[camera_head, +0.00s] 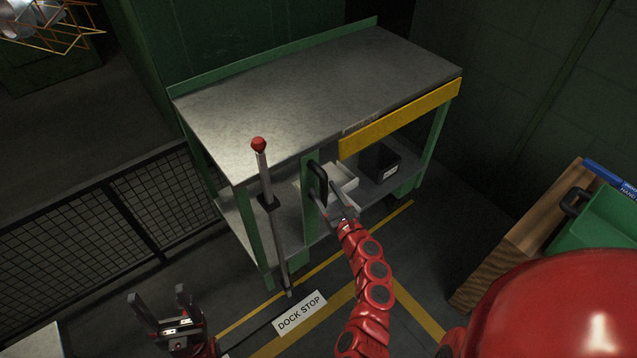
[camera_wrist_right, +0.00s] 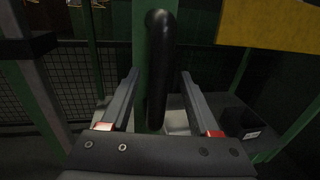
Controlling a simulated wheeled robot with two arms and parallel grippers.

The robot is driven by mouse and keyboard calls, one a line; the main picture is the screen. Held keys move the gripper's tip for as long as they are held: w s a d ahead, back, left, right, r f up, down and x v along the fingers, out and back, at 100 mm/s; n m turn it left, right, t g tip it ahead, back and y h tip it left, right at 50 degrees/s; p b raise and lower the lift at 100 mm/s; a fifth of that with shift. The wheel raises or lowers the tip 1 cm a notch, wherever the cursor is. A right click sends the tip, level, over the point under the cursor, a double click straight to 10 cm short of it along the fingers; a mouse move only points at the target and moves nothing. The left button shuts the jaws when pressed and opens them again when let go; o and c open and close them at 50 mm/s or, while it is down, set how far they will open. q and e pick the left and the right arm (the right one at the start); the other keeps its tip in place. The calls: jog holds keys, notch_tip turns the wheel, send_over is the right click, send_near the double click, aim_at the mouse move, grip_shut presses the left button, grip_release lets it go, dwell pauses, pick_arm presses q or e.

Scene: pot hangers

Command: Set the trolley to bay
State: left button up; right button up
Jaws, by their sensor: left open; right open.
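My right gripper (camera_head: 330,198) is open at this handle. In the right wrist view the handle (camera_wrist_right: 160,70) stands upright between the spread fingers, with gaps on both sides; I cannot tell how deep it sits. A white DOCK STOP label (camera_head: 300,313) lies on the floor at the front. My left gripper (camera_head: 160,300) is open and empty at lower left, away from the trolley.
A lever with a red knob (camera_head: 258,144) stands upright before the trolley's front-left corner. Yellow floor lines (camera_head: 415,312) run around the front. A mesh fence (camera_head: 100,225) is at left. A wooden-sided stand (camera_head: 520,238) with a green bin (camera_head: 600,225) is at right.

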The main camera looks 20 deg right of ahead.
jog(key=shift+w+a, duration=0.2)
jog(key=shift+w, duration=0.85)
jog(key=shift+w+a, duration=0.2)
jog(key=shift+w, duration=0.8)
grip_shut()
